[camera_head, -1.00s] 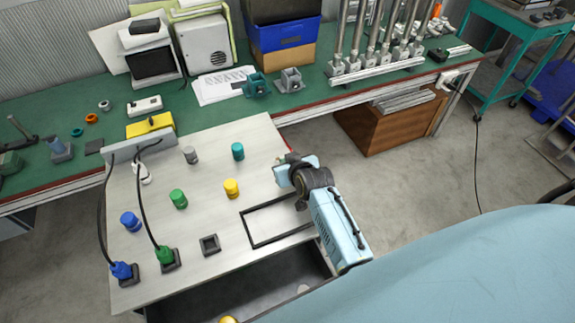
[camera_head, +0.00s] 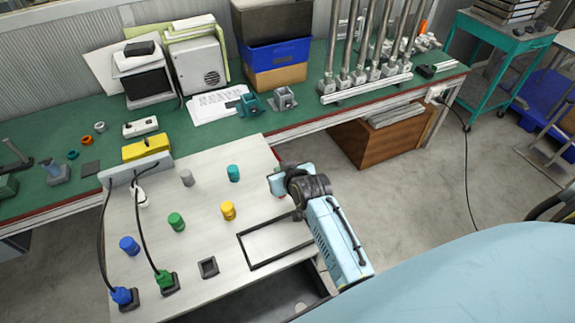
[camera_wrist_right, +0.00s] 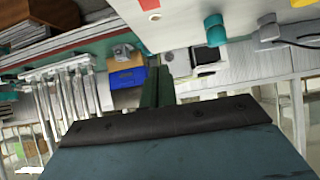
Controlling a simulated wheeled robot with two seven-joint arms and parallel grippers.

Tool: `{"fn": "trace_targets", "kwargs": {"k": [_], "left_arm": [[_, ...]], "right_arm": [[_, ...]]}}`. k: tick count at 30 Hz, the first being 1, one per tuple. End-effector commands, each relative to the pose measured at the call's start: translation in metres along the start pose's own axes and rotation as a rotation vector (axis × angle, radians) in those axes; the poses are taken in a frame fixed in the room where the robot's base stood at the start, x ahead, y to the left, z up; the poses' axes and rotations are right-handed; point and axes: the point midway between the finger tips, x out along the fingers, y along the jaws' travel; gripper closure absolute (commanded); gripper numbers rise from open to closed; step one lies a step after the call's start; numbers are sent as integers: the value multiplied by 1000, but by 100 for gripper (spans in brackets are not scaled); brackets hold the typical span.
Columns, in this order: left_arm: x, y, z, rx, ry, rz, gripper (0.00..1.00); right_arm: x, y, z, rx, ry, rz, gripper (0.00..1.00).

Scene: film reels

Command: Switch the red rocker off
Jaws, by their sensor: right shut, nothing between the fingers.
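A pale control panel (camera_head: 200,240) stands in front of the bench. My right gripper (camera_head: 277,186) is over the panel's right edge in the head view, its fingers largely hidden by its own wrist. In the right wrist view the gripper (camera_wrist_right: 157,78) is shut and empty. A small red part (camera_wrist_right: 149,4), likely the red rocker, is cut by the top edge of that view, apart from the fingers. In the head view only a trace of red shows under the gripper, so the rocker's position cannot be told. My left gripper is not in view.
Yellow (camera_head: 228,211), teal (camera_head: 233,173), green (camera_head: 176,221), grey (camera_head: 187,178) and blue (camera_head: 129,245) knobs stand on the panel. Two cabled plugs sit at its left. The green bench (camera_head: 215,125) behind carries boxes and fixtures. Open floor lies to the right.

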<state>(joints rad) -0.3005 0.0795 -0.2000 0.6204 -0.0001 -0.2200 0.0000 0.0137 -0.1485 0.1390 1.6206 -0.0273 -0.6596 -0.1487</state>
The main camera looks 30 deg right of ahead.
Motion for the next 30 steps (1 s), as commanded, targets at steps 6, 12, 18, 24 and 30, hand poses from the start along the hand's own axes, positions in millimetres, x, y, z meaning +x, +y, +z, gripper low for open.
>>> {"fn": "trace_targets", "kwargs": {"k": [6, 12, 18, 24, 30], "left_arm": [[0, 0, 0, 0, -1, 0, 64], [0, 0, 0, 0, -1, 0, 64], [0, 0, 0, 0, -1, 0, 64], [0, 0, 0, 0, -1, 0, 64], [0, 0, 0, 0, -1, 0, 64]], "right_arm": [[-35, 0, -12, 0, 2, 0, 100], [-58, 0, -21, 0, 1, -1, 100], [-68, 0, -24, 1, 0, -1, 100], [-68, 0, -25, 1, 0, -1, 100], [-68, 0, -25, 1, 1, -1, 100]]}}
